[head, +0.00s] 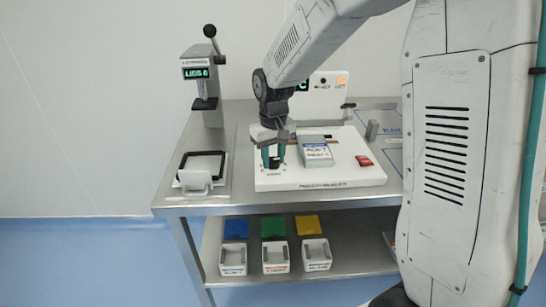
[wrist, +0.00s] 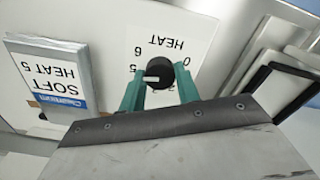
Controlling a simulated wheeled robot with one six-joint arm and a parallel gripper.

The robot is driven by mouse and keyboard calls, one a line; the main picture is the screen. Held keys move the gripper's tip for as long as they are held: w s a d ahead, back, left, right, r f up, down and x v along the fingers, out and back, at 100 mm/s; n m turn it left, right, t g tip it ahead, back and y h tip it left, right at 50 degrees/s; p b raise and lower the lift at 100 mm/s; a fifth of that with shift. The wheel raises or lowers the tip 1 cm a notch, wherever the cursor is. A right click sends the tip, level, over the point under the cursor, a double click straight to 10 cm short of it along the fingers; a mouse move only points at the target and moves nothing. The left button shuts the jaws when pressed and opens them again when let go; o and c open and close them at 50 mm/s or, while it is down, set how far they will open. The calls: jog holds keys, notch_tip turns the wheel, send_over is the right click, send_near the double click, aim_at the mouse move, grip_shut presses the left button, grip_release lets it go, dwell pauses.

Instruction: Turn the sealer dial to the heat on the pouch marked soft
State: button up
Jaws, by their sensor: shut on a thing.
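The sealer dial is a black knob (wrist: 161,68) on a white plate printed HEAT, with numbers around it, upside down in the wrist view. Its white pointer mark points left, close to the 5; my finger hides part of the scale, so the exact setting is unclear. My gripper (wrist: 160,84) has its green fingers on both sides of the knob and is shut on it. The pouch (wrist: 52,75) marked SOFT, HEAT 5 lies beside the dial; it also shows in the head view (head: 317,150). In the head view my gripper (head: 273,160) points down over the sealer's front left.
The white sealer base (head: 325,180) has a red switch (head: 364,160) at right. A press-like device (head: 205,90) with a green display and a black frame (head: 202,165) stand at left. Several white bins (head: 276,258) are on the lower shelf.

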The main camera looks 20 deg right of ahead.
aim_at(274, 161)
jog(key=o, duration=1)
notch_tip(274, 161, up, 8)
jog(key=shift+f, duration=0.1)
jog(key=shift+s+f, duration=0.1)
jog(key=shift+s, duration=0.15)
jog(key=shift+m+t, duration=0.7)
jog(key=s+d+r, duration=0.1)
jog(key=s+r, duration=0.1)
jog(key=s, duration=0.8)
jog(key=s+d+r, duration=0.1)
jog(key=s+r, duration=0.1)
jog(key=s, duration=0.7)
jog(key=s+d+r, duration=0.1)
jog(key=s+r, duration=0.1)
jog(key=s, duration=0.8)
jog(key=shift+s, duration=0.35)
